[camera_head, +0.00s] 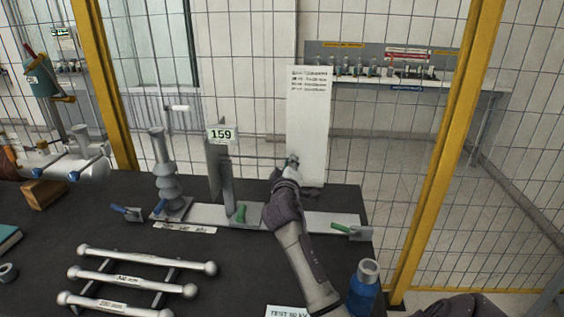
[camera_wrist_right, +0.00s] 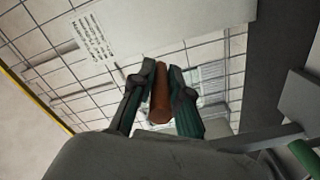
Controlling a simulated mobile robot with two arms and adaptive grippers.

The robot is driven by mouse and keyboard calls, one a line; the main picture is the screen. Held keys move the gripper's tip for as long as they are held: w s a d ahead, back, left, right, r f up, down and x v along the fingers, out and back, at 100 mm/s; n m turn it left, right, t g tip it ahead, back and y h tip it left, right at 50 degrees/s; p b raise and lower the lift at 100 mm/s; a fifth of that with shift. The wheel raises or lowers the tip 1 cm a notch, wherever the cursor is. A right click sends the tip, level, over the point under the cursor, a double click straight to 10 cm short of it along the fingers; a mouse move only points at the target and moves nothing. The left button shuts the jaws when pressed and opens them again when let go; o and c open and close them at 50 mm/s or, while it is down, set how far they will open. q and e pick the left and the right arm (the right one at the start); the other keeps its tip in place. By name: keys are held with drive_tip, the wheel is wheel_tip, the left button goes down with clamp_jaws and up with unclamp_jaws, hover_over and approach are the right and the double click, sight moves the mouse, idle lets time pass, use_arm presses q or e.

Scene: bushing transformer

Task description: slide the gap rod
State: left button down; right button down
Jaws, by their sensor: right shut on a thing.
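The thin gap rod (camera_head: 255,157) runs level from an upright grey plate (camera_head: 225,182) with a "159" sign toward a tall white panel (camera_head: 309,115). My right gripper (camera_head: 289,162) is at the rod's right end, in front of the panel. In the right wrist view, my right gripper (camera_wrist_right: 161,92) is shut on a brown cylinder (camera_wrist_right: 160,95), which seems to be the rod's handle. The fingers press on both its sides. The rod's right end is largely hidden by the gripper in the head view. My left gripper is not in view.
A pale base strip (camera_head: 290,219) with green-handled clamps lies across the dark table. Several ball-ended rods (camera_head: 145,260) rest at front left. A blue bottle (camera_head: 362,290) stands beside my right forearm. A mesh fence (camera_head: 420,130) rises behind.

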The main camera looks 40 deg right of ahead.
drive_tip(key=c, duration=1.4)
unclamp_jaws()
drive_tip(key=v, duration=1.1)
drive_tip(key=shift+s+a, duration=0.25)
drive_tip(key=shift+a, duration=0.1)
drive_tip(key=shift+f, duration=0.1)
